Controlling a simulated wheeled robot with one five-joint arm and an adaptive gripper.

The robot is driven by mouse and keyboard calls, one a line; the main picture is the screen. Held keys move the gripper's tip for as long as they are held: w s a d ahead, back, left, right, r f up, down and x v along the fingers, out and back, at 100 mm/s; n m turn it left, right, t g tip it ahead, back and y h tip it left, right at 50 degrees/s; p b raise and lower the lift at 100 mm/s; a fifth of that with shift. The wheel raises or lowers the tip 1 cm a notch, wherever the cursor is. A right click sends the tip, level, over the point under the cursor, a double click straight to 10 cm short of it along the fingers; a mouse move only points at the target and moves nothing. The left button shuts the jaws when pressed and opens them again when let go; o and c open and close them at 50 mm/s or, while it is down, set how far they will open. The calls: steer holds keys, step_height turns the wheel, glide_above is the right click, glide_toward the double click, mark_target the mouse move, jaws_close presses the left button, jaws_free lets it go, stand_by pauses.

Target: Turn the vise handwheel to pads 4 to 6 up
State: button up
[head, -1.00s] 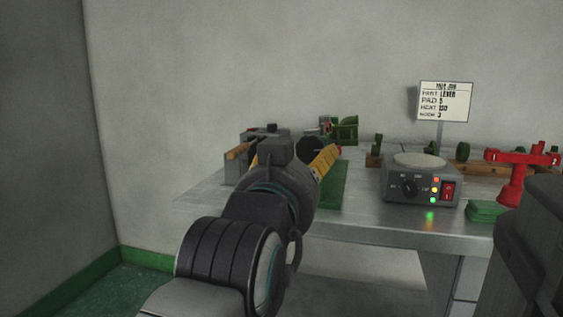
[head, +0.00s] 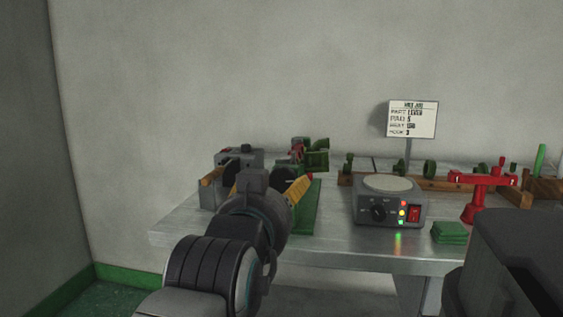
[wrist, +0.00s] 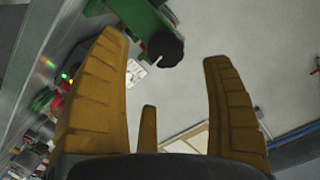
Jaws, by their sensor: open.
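The vise handwheel (wrist: 166,48) is a dark round wheel with a short white mark, on a green body (wrist: 140,15) in the wrist view. In the head view the dark wheel (head: 285,176) shows just past my gripper, partly hidden by it. My gripper (wrist: 164,62) is open, its yellow fingers spread on either side of the wheel in the picture, with nothing between them. I cannot tell how far the wheel is beyond the fingertips. The gripper (head: 268,184) is over the bench's left part in the head view. I cannot read any pad numbers.
A grey machine (head: 240,158) stands left of the wheel on the bench (head: 345,245). A heater with a round plate (head: 390,203) and lit lamps stands to the right.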

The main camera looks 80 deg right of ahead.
mark_target(283, 181)
steer(key=n, duration=1)
steer(key=d+n+h, duration=0.1)
steer(key=n, duration=1)
steer(key=d+n, duration=0.1)
steer(key=n, duration=0.9)
steer(key=shift+d+f+n+b, duration=0.1)
steer(key=shift+n+b, duration=0.2)
steer(key=shift+b, duration=0.1)
steer(key=shift+w+d+b, duration=0.1)
steer(key=shift+d+b, duration=0.2)
steer(key=shift+b, duration=0.05)
steer(key=d+b, duration=0.2)
steer(key=d, duration=0.1)
steer(key=shift+w+d+f+b, duration=0.1)
steer(key=shift+w+d+b, duration=0.1)
steer(key=shift+b, duration=0.2)
steer(key=shift+d+r, duration=0.2)
steer(key=shift+d, duration=1.25)
